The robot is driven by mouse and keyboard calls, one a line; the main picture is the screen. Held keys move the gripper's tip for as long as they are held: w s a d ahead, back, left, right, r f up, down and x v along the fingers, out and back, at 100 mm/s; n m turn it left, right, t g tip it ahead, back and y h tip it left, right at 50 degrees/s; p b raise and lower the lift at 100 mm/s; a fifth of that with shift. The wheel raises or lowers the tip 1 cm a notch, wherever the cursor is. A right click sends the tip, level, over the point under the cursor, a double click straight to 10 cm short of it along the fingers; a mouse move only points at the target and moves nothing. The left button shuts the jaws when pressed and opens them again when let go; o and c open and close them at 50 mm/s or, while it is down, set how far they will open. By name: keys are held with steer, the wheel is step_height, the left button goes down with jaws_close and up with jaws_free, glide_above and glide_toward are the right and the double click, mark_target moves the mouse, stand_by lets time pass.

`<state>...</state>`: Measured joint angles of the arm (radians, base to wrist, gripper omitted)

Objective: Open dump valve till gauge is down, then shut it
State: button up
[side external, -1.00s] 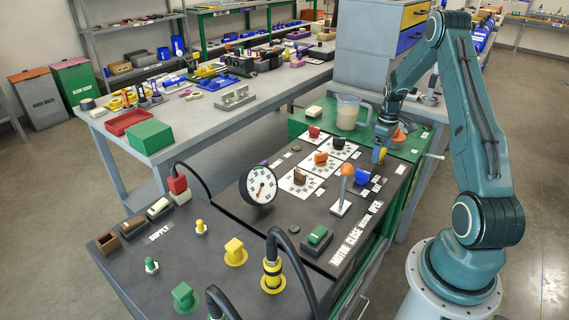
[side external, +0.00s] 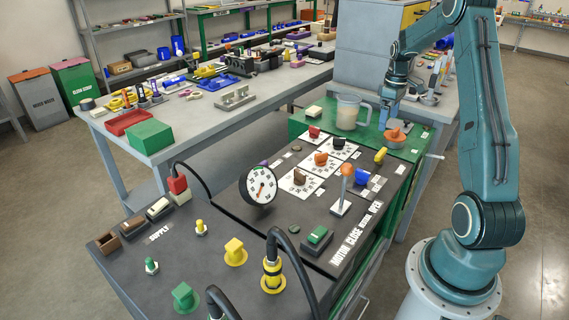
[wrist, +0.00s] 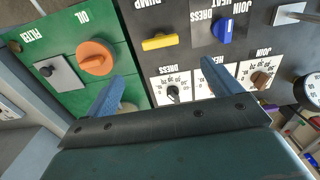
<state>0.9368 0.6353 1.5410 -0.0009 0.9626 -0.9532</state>
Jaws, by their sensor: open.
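The dump valve's yellow bar handle (side external: 380,156) stands on the dark panel near the green section. In the wrist view the yellow handle (wrist: 160,42) lies crosswise beside a partly cut-off "DUMP" label. The round white gauge (side external: 258,187) stands upright on the panel, with an orange-red needle too small to read exactly. Part of the gauge (wrist: 312,91) shows at the right edge of the wrist view. My gripper (side external: 387,123) is above the panel's far end, near the orange oil filter knob. In the wrist view my gripper (wrist: 174,76) has its blue fingers wide apart, empty, clear of the yellow handle.
The orange oil filter knob (wrist: 96,57) is beside the handle on the green section. A blue knob (side external: 361,177), an orange-topped lever (side external: 345,183) and several dial knobs crowd the panel. A clear jug (side external: 348,112) stands behind. Black cables arch over the near end.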

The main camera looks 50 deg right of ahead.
steer(key=shift+r, duration=0.8)
steer(key=w+a+r+t, duration=0.1)
steer(key=a+r, duration=0.4)
steer(key=a, duration=0.3)
steer(key=a+r+h, duration=0.1)
steer(key=a+r, duration=0.3)
steer(key=a, duration=0.4)
steer(key=w+a+r+t, duration=0.1)
steer(key=a+r, duration=0.4)
steer(key=a, duration=0.3)
steer(key=s+a+t+y, duration=0.1)
steer(key=s+a+t, duration=0.2)
steer(key=s+a, duration=1.1)
steer(key=a, duration=0.3)
steer(key=shift+s+a+r+t, duration=0.25)
steer(key=shift+s+t, duration=0.05)
steer(key=shift+s, duration=0.1)
steer(key=shift+o, duration=0.4)
